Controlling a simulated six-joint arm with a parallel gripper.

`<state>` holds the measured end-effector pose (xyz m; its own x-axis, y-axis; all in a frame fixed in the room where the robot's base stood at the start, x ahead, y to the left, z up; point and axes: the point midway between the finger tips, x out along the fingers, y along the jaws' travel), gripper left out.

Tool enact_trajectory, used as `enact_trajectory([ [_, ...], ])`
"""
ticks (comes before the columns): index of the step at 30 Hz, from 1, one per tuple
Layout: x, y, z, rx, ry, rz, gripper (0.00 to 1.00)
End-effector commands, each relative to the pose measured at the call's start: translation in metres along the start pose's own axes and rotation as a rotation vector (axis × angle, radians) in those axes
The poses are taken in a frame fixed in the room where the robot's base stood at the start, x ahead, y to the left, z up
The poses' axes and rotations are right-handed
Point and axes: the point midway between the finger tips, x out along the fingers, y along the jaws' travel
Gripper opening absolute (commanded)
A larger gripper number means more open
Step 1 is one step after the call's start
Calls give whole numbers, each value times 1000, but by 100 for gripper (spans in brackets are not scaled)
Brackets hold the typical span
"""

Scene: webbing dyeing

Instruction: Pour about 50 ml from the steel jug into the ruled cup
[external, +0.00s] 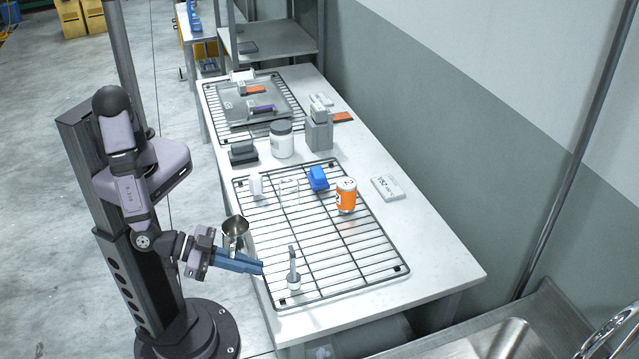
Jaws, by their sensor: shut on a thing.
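The steel jug (236,228) is upright at the left edge of the rack, its open mouth facing up. My gripper (245,263) is shut on the jug; its blue fingers cross in front of the jug's lower part and hide it. Whether the jug's base touches anything cannot be seen. A clear, faint cup (289,191), which looks like the ruled cup, stands on the far part of the wire rack (330,249), behind the jug and to its right. Its markings and contents are too small to make out.
A white bottle (255,186), a blue object (319,179) and an orange-labelled can (346,196) stand near the clear cup. The middle of the rack is free.

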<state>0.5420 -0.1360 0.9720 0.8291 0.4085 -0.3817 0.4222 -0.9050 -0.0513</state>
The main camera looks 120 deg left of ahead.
Motion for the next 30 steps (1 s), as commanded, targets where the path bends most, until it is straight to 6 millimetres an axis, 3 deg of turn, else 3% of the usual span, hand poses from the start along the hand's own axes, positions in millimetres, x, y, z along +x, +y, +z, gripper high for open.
enact_trajectory([
  [1, 4, 7, -19, -13, 6, -2, 0],
  [7, 18, 24, -78, -28, 8, -28, 0],
  [14, 46, 15, -132, -66, 3, -110, 0],
  [20, 84, -20, -164, -119, -4, -234, 0],
  [30, 149, -110, -193, -224, -14, -471, 0],
])
